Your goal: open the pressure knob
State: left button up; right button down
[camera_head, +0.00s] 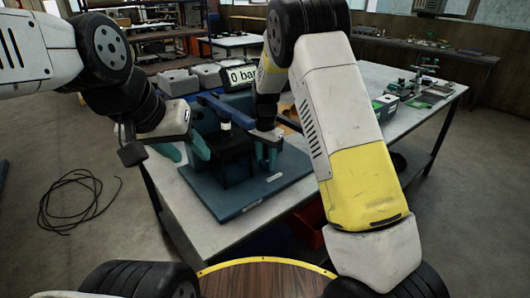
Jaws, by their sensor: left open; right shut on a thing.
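A blue tester with a black block (238,170) stands on a blue base plate (250,205) on the table.
The grey table (410,118) carries grey boxes (178,82) behind the tester and a green-and-grey case (385,104) at right. A red bin (306,226) is below the table. A black cable (75,200) lies on the floor at left. The table's front left is clear.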

aim_at(266, 161)
jog(key=shift+n, duration=1.8)
jog(key=shift+w, duration=0.1)
jog(key=c, duration=0.9)
grip_release()
jog(key=shift+r, duration=0.1)
notch_tip(266, 161, up, 8)
jog(key=shift+f, duration=0.25)
jog(key=shift+r, duration=0.1)
